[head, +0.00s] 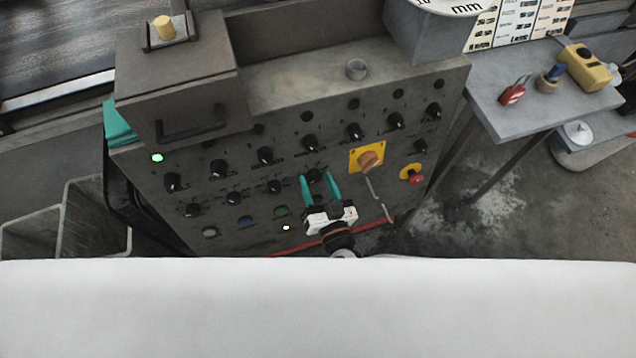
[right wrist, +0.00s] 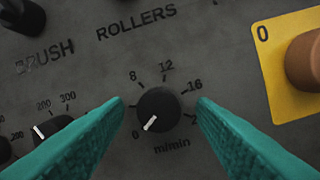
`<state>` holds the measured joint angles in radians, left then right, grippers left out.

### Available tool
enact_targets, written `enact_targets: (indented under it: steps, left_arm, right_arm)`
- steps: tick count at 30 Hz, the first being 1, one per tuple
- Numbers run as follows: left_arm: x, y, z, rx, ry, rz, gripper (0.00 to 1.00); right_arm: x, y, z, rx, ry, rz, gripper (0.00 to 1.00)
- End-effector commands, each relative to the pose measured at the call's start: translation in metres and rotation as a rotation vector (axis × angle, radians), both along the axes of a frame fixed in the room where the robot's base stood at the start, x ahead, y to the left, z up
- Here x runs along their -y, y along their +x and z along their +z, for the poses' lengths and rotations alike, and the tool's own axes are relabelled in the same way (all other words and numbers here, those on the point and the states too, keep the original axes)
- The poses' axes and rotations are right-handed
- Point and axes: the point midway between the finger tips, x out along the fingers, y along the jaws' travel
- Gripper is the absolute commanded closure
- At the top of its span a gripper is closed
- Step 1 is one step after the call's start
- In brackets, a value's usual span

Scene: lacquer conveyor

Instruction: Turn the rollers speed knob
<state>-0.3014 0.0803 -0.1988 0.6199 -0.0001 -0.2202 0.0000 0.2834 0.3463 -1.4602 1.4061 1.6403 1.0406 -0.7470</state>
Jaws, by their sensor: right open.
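The rollers speed knob (right wrist: 158,110) is a round black knob on the grey panel, under the label ROLLERS, with a dial marked m/min. Its white pointer aims down-left, near the 0 mark. In the head view the knob (head: 315,176) shows between the green fingertips. My right gripper (right wrist: 160,108) is open, with one green finger on each side of the knob. A gap seems to show on both sides, but I cannot tell how deep the fingers reach. The gripper also shows in the head view (head: 319,177). My left gripper is not in view.
A yellow plate with an orange-brown rotary switch (head: 369,160) sits right of the knob. A red emergency button (head: 415,178) is further right. Several other black knobs line the panel. A side table (head: 535,115) holds a red padlock (head: 514,90).

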Motion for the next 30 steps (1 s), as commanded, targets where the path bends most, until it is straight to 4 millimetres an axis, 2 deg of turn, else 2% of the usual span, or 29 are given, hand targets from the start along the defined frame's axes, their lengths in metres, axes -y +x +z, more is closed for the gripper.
enact_targets:
  steps: [2, 3, 11, 20, 30]
  left_arm:
    - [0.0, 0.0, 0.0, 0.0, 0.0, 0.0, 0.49]
    - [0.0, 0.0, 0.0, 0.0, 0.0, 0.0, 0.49]
    - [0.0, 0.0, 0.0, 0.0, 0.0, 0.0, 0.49]
    - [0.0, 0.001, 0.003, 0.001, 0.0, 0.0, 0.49]
    - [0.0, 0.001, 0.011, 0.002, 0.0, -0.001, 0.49]
  right_arm:
    - [0.0, 0.0, 0.0, 0.0, 0.0, 0.0, 0.49]
    - [0.0, 0.0, 0.0, 0.0, 0.0, 0.0, 0.52]
    - [0.0, 0.0, 0.0, 0.0, 0.0, 0.0, 0.93]
    - [0.0, -0.002, 0.0, -0.013, 0.031, -0.008, 0.93]
    - [-0.001, -0.002, -0.001, -0.071, 0.201, -0.044, 0.93]
